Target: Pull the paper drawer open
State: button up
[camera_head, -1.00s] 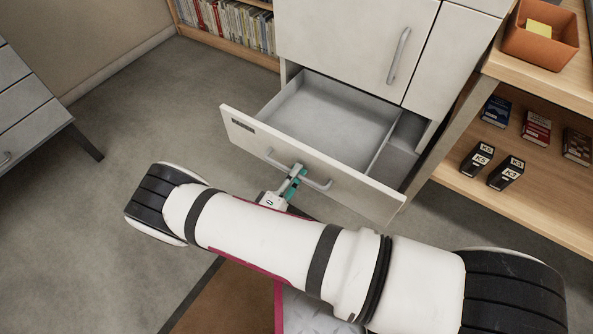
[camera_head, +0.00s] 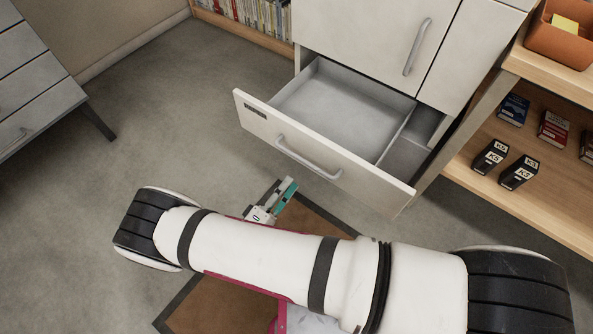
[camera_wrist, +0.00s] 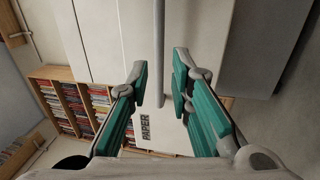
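The paper drawer (camera_head: 300,148) stands far open from the white cabinet, and its grey inside looks empty. Its front has a grey bar handle (camera_head: 308,160) and a small dark label; in the wrist view the label (camera_wrist: 146,128) reads PAPER. My gripper (camera_head: 288,188) is below and to the left of the handle in the head view, apart from it. In the wrist view its two teal-padded fingers (camera_wrist: 160,90) are spread with nothing between their pads, and the handle (camera_wrist: 158,50) lies ahead of the gap.
A wooden shelf (camera_head: 540,185) with books and black boxes stands close on the right, an orange bin (camera_head: 558,42) on top. A grey drawer unit (camera_head: 35,85) is at the left and a bookcase (camera_head: 250,15) behind. Floor between is clear.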

jog(key=shift+v, duration=1.5)
jog(key=shift+r, duration=0.1)
